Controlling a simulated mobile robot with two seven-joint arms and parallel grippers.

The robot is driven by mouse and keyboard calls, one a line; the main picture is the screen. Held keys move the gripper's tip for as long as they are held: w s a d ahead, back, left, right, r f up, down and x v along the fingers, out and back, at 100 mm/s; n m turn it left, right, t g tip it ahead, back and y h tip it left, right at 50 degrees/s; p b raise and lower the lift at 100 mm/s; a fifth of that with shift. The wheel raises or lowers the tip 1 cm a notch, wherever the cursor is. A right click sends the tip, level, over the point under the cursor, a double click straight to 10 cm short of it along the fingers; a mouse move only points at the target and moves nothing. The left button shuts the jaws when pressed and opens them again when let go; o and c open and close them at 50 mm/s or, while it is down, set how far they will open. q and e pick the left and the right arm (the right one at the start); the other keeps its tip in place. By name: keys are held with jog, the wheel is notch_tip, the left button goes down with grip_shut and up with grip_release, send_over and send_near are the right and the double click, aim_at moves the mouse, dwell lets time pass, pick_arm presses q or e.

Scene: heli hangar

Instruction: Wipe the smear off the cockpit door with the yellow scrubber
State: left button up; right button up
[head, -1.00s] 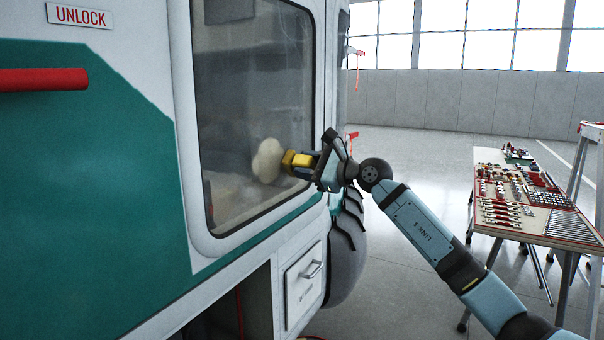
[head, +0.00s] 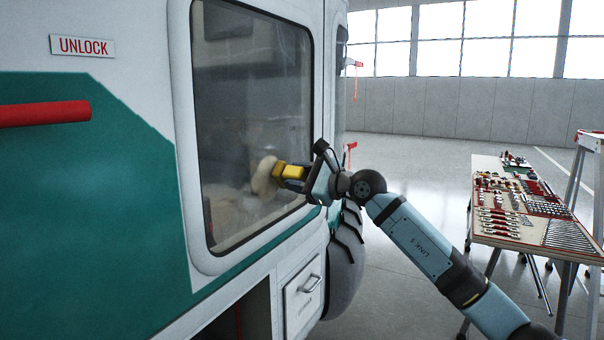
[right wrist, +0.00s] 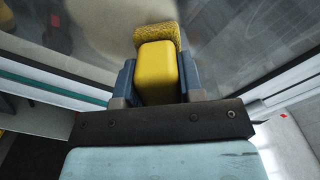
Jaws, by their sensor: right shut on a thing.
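The yellow scrubber (head: 287,172) is held in my right gripper (head: 298,176), in front of the door window. The right wrist view shows the scrubber (right wrist: 157,72) clamped between both fingers, its rough yellow pad facing the glass. The smear (head: 262,176) is a cream-coloured blotch on the lower right part of the cockpit door's window (head: 235,110). The scrubber overlaps its right side in the head view. I cannot tell whether the pad touches the glass. In the right wrist view a pale patch (right wrist: 115,25) shows behind the pad. My left gripper is not in view.
A red handle (head: 45,113) sticks out at the left, below an UNLOCK label (head: 82,46). A wheel (head: 345,260) stands below the door's right edge. A tool table (head: 510,235) stands at the right, with clear floor between.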

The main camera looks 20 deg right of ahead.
jog(key=shift+s+a+p, duration=0.35)
jog(key=shift+s+a, duration=0.25)
jog(key=shift+a, duration=0.2)
jog(key=shift+s+a, duration=1.1)
jog(key=shift+a, duration=0.3)
jog(key=shift+s+a, duration=0.85)
jog(key=shift+a, duration=0.2)
jog(key=shift+s+a, duration=0.85)
jog(key=shift+a, duration=0.15)
jog(key=shift+r+p, duration=0.45)
jog(key=shift+r, duration=0.55)
jog(key=shift+w+d+b, duration=0.85)
jog(key=shift+w+d, duration=0.25)
jog(key=shift+d, duration=0.2)
jog(key=shift+w+d+b, duration=0.4)
jog(key=shift+w+d, duration=0.25)
jog(key=shift+d, duration=0.25)
jog(key=shift+w+d+b, duration=0.4)
jog(key=shift+w+d, duration=0.45)
jog(key=shift+d, duration=0.2)
jog(key=shift+w+d+b, duration=0.35)
jog(key=shift+w+d, duration=0.5)
jog(key=shift+d, duration=0.2)
jog(key=shift+w+d+b, duration=0.4)
jog(key=shift+w+d, duration=0.35)
jog(key=shift+d, duration=0.25)
jog(key=shift+w+d, duration=0.3)
jog(key=shift+d, duration=0.1)
